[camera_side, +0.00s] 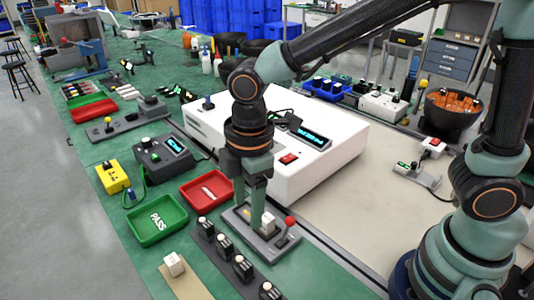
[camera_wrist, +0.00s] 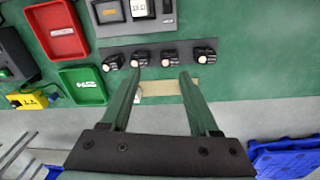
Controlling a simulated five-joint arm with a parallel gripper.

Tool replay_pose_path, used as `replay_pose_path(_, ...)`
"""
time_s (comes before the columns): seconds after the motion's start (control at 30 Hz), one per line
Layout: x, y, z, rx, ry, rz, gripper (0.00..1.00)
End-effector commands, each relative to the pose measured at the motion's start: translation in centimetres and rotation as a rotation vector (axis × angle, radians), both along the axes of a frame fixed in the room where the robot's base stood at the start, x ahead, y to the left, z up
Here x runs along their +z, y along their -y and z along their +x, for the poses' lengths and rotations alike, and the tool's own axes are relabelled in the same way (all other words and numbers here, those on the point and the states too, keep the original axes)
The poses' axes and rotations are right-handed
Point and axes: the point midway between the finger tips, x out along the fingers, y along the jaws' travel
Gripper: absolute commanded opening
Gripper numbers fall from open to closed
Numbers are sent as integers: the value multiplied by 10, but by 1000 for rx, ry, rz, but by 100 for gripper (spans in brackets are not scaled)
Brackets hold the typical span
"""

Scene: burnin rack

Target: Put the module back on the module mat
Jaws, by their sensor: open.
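A small white block, which looks like the module (camera_side: 174,261), sits at the far end of the tan mat (camera_side: 188,284) in the side view. In the wrist view the mat (camera_wrist: 165,88) shows between my fingers, and the block is partly hidden by the left finger. A second white block (camera_side: 267,224) sits in a grey fixture (camera_side: 285,240) with a red-knobbed lever; it also shows at the top of the wrist view (camera_wrist: 140,9). My gripper (camera_side: 258,216) is open and empty; in the side view it overlaps the fixture. Its fingertips (camera_wrist: 159,73) are apart with nothing between them.
A row of black switch-like units (camera_side: 224,245) stands between fixture and mat. A green PASS tray (camera_side: 157,220) and a red tray (camera_side: 207,190) lie to the left. A large white box (camera_side: 310,160) stands behind the fixture. The green table's edge lies just beyond the mat.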

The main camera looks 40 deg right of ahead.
Motion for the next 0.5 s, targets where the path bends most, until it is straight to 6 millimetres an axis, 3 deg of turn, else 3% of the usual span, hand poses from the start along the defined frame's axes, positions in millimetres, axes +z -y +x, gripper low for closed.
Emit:
replay_pose_path(0.2,51,84,12,-504,128,112,62)
replay_pose_path(0.4,80,154,0,-955,243,226,62)
replay_pose_path(0.5,87,179,-9,-1133,291,277,62)
